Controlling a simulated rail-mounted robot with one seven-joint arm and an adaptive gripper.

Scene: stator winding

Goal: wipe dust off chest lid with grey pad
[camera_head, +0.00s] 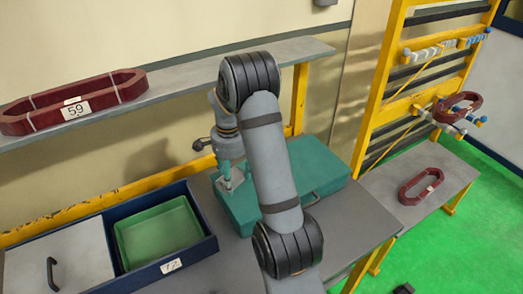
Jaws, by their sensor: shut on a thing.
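A teal chest (318,177) stands on the grey workbench, its lid closed. My arm crosses in front of it and hides the middle of the lid. My gripper (228,178) points down over the left part of the chest. It is shut on the grey pad (236,181), a small flat piece at the lid's left side. I cannot tell whether the pad touches the lid. I cannot make out dust on the lid at this size.
Left of the chest, a dark blue box (205,240) holds a green tray (160,235). A shelf (190,78) above carries a dark red frame (75,102) labelled 59. A yellow rack (380,90) and a side table (430,190) with a red ring (421,186) stand at right.

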